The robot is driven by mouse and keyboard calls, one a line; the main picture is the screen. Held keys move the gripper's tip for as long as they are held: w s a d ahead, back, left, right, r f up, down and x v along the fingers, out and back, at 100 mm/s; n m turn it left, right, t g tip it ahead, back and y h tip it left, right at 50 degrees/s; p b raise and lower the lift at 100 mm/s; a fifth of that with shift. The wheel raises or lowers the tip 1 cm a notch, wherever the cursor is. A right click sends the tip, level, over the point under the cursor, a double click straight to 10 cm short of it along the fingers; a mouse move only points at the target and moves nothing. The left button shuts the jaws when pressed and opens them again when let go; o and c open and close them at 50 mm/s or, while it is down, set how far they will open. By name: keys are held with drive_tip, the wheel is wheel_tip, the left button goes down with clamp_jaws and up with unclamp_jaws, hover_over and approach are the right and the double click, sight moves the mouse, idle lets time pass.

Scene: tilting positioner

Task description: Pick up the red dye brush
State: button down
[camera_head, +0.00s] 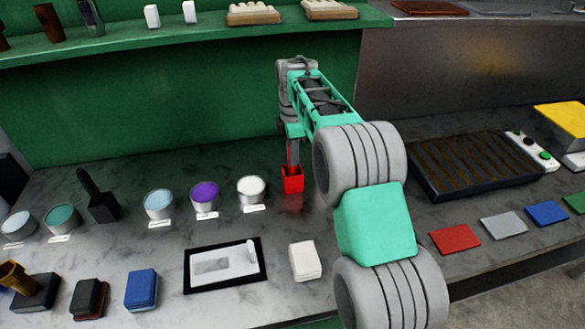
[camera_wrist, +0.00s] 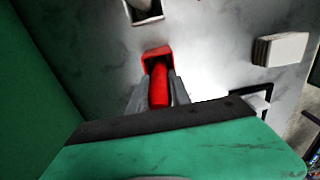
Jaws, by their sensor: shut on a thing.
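The red dye brush (camera_wrist: 159,86) shows in the wrist view as a red handle with a wider square red end. My gripper (camera_wrist: 158,98) is shut on its handle, one grey finger on each side. In the head view the red square end (camera_head: 292,181) shows below my gripper (camera_head: 293,156), just right of the white cup. The handle is mostly hidden there by my gripper and arm. I cannot tell whether the red end touches the counter.
Cups of white (camera_head: 251,188), purple (camera_head: 205,196) and pale blue dye (camera_head: 159,203) stand to the left. A framed panel (camera_head: 225,265) and a white block (camera_head: 304,260) lie in front. A dark grill-like plate (camera_head: 480,165) is at right.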

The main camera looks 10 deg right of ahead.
drive_tip(key=shift+r, duration=0.1)
wheel_tip(320, 180, up, 10)
drive_tip(key=shift+f+b, duration=0.1)
drive_tip(key=shift+b, duration=0.2)
idle(2.2)
